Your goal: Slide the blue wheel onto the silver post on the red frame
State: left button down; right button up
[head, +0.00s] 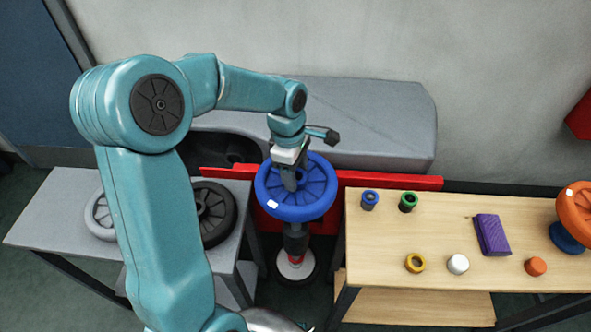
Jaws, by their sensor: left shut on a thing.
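The blue wheel (322,199) is at the centre of the head view, its spoked face turned up and slightly tilted. My left gripper (290,180) comes down on it from above and is shut on it near the hub. The red frame (390,181) runs across behind the wheel, between the two tables, and shows on both sides of it. I cannot make out the silver post; the wheel and gripper may hide it. I cannot tell whether the wheel touches the frame. My right gripper is not in view.
A grey table (48,215) at left holds a grey wheel (98,217) and a black wheel (217,228). A wooden table (380,235) at right holds small coloured parts, a purple block (492,234) and an orange wheel (577,212). A grey tank (375,120) stands behind.

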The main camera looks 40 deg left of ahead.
pick_arm(q)
jog(key=shift+f+b, duration=1.85)
jog(key=shift+f, duration=0.35)
dwell(3.9)
jog(key=shift+c, duration=1.4)
grip_release()
jog(key=shift+f, duration=0.1)
jog(key=shift+r, duration=0.25)
jog(key=shift+r+p, duration=1.2)
jog(key=shift+r, duration=0.15)
